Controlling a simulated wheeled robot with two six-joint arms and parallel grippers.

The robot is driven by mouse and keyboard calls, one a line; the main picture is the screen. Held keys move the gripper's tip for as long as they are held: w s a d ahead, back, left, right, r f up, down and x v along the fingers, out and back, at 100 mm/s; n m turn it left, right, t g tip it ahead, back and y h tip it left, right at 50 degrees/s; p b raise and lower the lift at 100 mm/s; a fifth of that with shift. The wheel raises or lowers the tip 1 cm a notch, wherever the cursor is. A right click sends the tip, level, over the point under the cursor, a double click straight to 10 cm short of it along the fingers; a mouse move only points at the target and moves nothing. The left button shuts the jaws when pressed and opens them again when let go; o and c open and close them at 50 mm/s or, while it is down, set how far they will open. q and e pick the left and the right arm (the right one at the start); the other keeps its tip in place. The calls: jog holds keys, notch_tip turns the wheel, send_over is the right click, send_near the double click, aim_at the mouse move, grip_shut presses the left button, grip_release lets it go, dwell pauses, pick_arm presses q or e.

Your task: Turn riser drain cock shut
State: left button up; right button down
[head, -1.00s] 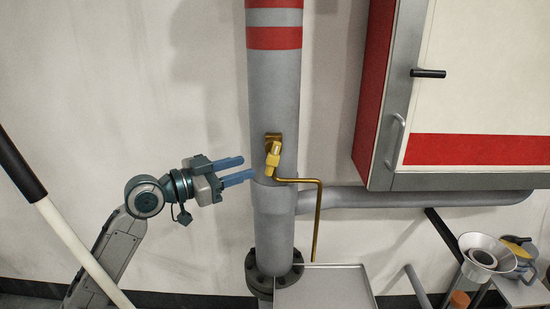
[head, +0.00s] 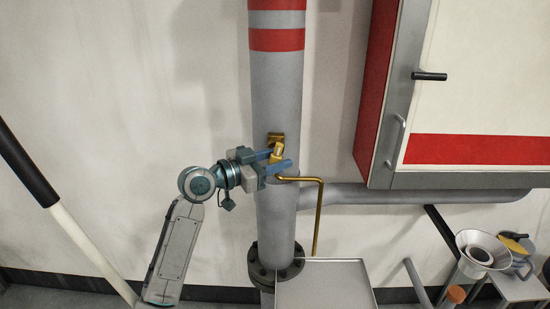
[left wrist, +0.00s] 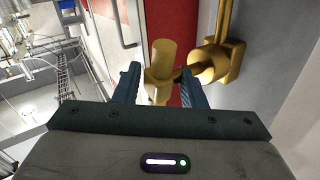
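The brass drain cock (head: 276,138) sits on the front of the grey riser pipe (head: 276,95). Its handle (head: 278,150) is partly hidden by my left gripper in the head view. My left gripper (head: 282,160) has its two blue fingers on either side of the handle. In the left wrist view the handle (left wrist: 161,62) stands between the open fingers (left wrist: 162,88), with a gap at the left finger and close to the right one; contact on the right is unclear. The brass cock body (left wrist: 207,64) shows beyond the right finger. My right gripper is not in view.
A thin brass drain tube (head: 320,205) bends down from the cock towards a grey metal tray (head: 325,285). A red and white cabinet (head: 470,90) hangs at the right. A funnel (head: 482,250) stands at the lower right.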

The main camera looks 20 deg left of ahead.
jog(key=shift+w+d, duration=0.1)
pick_arm(q)
jog(key=c, duration=0.7)
grip_shut()
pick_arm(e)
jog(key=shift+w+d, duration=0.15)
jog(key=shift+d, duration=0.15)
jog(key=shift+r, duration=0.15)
